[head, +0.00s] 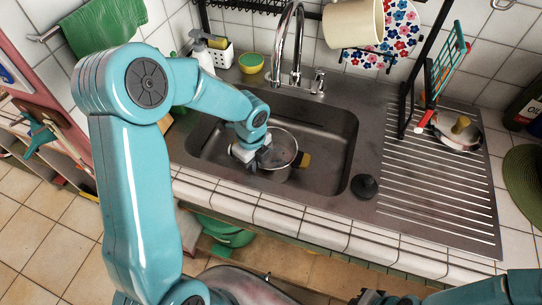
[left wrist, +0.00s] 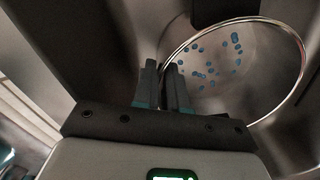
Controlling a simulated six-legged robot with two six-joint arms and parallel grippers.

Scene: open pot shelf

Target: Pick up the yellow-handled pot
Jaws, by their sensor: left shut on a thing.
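The yellow-handled pot (head: 283,147) stands in the left part of the metal sink basin. It is a round metal pot, and one yellow handle (head: 305,160) sticks out on its right side. My left gripper (head: 262,153) is at the pot's left side, shut on its edge. In the left wrist view the fingers (left wrist: 166,88) are close together at the near edge of the pot (left wrist: 238,75), whose inside shows blue spots. The exact grip spot is partly hidden. Dark parts of my right arm show at the bottom edge of the head view; its fingers cannot be made out.
The sink (head: 335,160) walls surround the pot. A tall faucet (head: 293,45) rises behind it. A black stopper (head: 364,186) lies on the rim at the right. A pan (head: 470,139) and a rack stand on the drainboard (head: 435,200). A yellow-green bowl (head: 251,62) sits behind the basin.

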